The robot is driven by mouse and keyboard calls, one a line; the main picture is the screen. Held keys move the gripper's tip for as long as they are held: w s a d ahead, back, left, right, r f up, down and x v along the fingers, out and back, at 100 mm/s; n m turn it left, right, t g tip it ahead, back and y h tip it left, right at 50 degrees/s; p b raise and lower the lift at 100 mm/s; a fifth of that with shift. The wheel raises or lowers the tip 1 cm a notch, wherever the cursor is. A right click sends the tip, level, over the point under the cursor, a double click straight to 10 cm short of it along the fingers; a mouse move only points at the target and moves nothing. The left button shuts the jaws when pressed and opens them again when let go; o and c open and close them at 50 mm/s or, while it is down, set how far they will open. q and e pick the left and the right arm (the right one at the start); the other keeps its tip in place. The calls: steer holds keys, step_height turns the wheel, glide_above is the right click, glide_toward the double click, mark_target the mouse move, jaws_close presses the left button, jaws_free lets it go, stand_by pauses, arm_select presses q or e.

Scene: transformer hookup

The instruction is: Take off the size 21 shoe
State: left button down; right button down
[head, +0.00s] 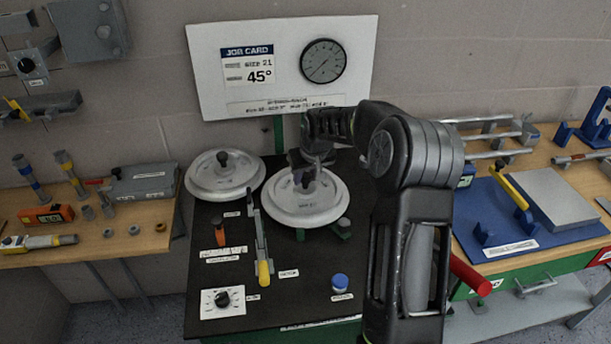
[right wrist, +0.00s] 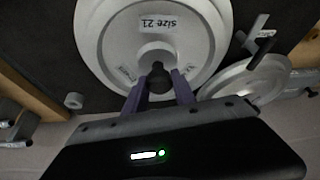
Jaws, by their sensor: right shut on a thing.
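The size 21 shoe (head: 288,207) is a pale round disc with a dark knob at its centre. It sits at the back right of the black bench top in the head view. Its "SIZE 21" label reads upside down in the right wrist view (right wrist: 190,45). My right gripper (head: 307,178) comes down over the middle of this shoe. In the right wrist view its two fingers (right wrist: 158,88) are shut on the dark knob, one on each side. Whether the shoe is lifted off its seat cannot be told. My left gripper is not in view.
A second pale disc (head: 207,183) with a dark knob sits close on the left. A yellow-tipped lever (head: 262,245), a dial (head: 222,300) and a blue button (head: 340,282) are in front. The job card board (head: 285,65) stands behind. Side benches hold tools.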

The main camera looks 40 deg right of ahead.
stand_by(0.8)
steer(key=c, duration=1.6)
jaws_free()
steer(key=shift+r, duration=0.1)
jaws_close()
